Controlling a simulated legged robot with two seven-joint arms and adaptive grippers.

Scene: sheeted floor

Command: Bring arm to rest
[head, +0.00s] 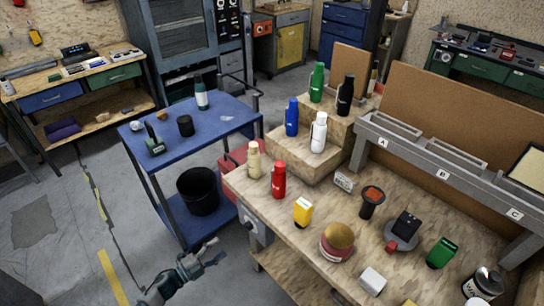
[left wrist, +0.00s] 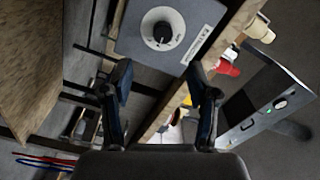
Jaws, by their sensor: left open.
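My left gripper (head: 211,254) shows low in the head view, over the floor to the left of the wooden workbench (head: 232,184). In the left wrist view its two dark fingers (left wrist: 158,82) are spread apart, with nothing between them. Beyond the fingertips is a grey box with a black dial (left wrist: 162,32), mounted at the bench's side. It also shows in the head view as a grey control box (head: 256,232), to the right of the gripper. My right gripper is not in view.
A blue cart (head: 230,118) with a black bin (head: 198,190) below stands behind the gripper. The bench carries several bottles, including a red bottle (head: 279,180), plus a yellow container (head: 303,212) and a red-based round object (head: 337,243). Floor (head: 60,260) to the left is clear.

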